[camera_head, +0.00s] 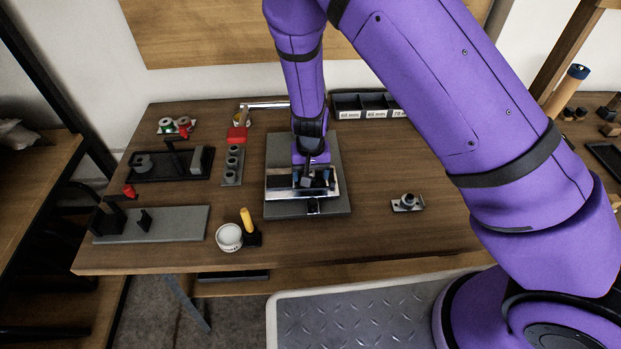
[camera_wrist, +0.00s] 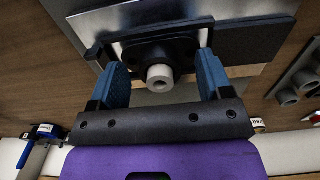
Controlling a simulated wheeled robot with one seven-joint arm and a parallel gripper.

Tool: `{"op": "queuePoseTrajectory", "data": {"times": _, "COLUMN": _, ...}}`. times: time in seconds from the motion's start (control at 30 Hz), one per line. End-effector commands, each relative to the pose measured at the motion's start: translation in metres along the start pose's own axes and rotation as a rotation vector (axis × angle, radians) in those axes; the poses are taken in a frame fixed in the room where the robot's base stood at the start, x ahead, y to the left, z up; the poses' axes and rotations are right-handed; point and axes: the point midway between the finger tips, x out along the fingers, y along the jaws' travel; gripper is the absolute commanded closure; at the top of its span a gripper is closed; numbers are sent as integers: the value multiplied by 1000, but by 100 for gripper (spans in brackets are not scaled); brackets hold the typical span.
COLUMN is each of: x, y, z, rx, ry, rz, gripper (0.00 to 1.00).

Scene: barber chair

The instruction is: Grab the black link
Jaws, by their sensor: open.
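A black link (camera_wrist: 150,50) shows in the wrist view, lying against a shiny metal block (camera_wrist: 130,14). A pale grey round boss (camera_wrist: 160,77) stands out from it toward the camera. My gripper (camera_wrist: 162,68) is open, with one blue finger pad on each side of the boss. The fingertips are close to the link, and I cannot tell whether they touch it. In the head view my gripper (camera_head: 314,180) is low over the metal block (camera_head: 284,186), which is on a dark grey plate (camera_head: 284,150). My gripper and wrist partly hide the link there.
A white bowl (camera_head: 229,238) and a yellow handle (camera_head: 247,220) are at the front left. A black tray (camera_head: 165,172) and a grey holed strip (camera_head: 232,168) are left of the plate. Labelled bins (camera_head: 365,104) stand behind. A small bracket (camera_head: 408,203) sits right, with bare tabletop around it.

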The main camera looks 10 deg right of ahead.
Motion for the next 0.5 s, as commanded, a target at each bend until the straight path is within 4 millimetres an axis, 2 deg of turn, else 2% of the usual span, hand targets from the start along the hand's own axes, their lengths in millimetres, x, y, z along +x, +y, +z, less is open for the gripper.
{"op": "queuePoseTrajectory", "data": {"times": 0.1, "x": 6, "y": 0, "z": 0, "rx": 1, "ry": 0, "rz": 0, "gripper": 28}}
{"op": "queuePoseTrajectory", "data": {"times": 0.33, "x": 6, "y": 0, "z": 0, "rx": 0, "ry": 0, "rz": 0, "gripper": 30}}
{"op": "queuePoseTrajectory", "data": {"times": 0.5, "x": 6, "y": 0, "z": 0, "rx": 0, "ry": 0, "rz": 0, "gripper": 69}}
